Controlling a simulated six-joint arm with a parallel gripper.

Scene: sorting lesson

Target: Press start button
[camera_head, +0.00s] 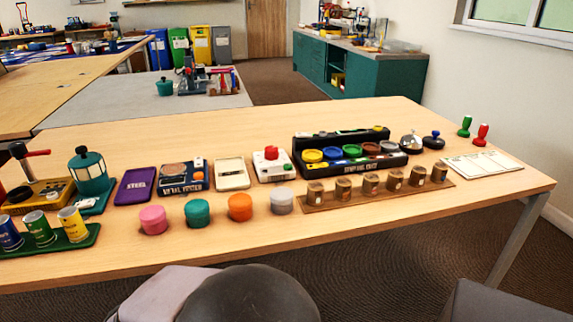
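No button with a readable "start" label shows. A white box with a red button on top (271,154) stands near the middle of the wooden table. To its left is a dark "metal tester" box (183,177) with small buttons on its right side. Between them lies a cream-coloured flat device (232,173), its details too small to tell. My gripper is not in view, and nothing is seen touching these devices.
Pink, teal, orange and grey round pieces (240,207) stand in front. A teal lantern-like device (91,172) and cans (72,224) stand left. The table's front strip is clear.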

